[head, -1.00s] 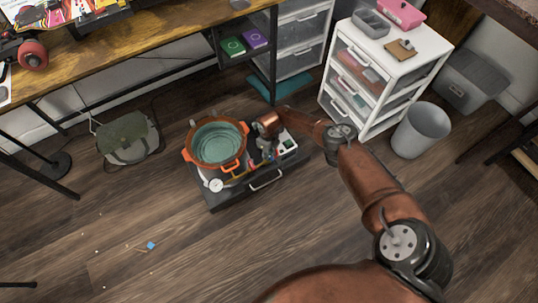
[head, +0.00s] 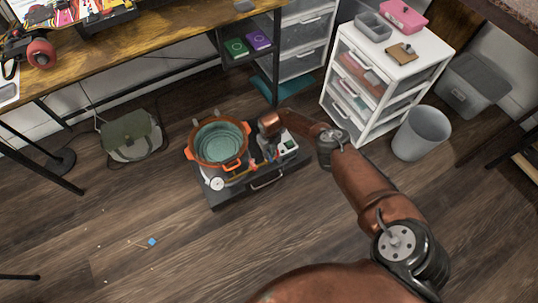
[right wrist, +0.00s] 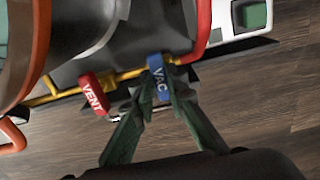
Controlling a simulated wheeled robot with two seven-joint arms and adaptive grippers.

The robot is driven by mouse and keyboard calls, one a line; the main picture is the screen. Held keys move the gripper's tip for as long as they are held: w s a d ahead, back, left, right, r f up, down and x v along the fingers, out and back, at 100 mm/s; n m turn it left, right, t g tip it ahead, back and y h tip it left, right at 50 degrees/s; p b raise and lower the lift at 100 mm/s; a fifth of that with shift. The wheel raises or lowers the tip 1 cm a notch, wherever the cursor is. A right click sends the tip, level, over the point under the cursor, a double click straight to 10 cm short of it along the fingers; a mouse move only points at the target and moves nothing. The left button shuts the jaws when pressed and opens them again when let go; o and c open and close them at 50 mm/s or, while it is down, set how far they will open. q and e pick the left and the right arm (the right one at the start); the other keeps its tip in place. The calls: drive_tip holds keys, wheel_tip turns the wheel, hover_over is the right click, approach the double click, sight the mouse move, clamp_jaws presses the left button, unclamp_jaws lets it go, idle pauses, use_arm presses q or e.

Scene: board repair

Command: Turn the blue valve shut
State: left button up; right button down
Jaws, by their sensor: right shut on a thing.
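The blue valve handle (right wrist: 158,78), marked VAC, sits on a yellow pipe (right wrist: 128,76) in the right wrist view. My right gripper (right wrist: 160,100) is shut on this handle, with its green fingers at the handle's lower end. In the head view the right gripper (head: 270,151) is small beside the pot, and the blue handle is too small to make out there. A red handle (right wrist: 93,94), marked VENT, stands just left of the blue one. My left gripper is in neither view.
An orange-rimmed pot (head: 218,143) with a teal inside stands on a dark case (head: 232,195), with a round white gauge (head: 217,184) in front. A white drawer unit (head: 390,85) and a grey bin (head: 421,133) stand to the right. Floor in front is mostly clear.

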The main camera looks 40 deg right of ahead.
drive_tip(key=c, duration=1.9)
unclamp_jaws()
drive_tip(key=shift+c, duration=0.2)
wheel_tip(320, 180, up, 12)
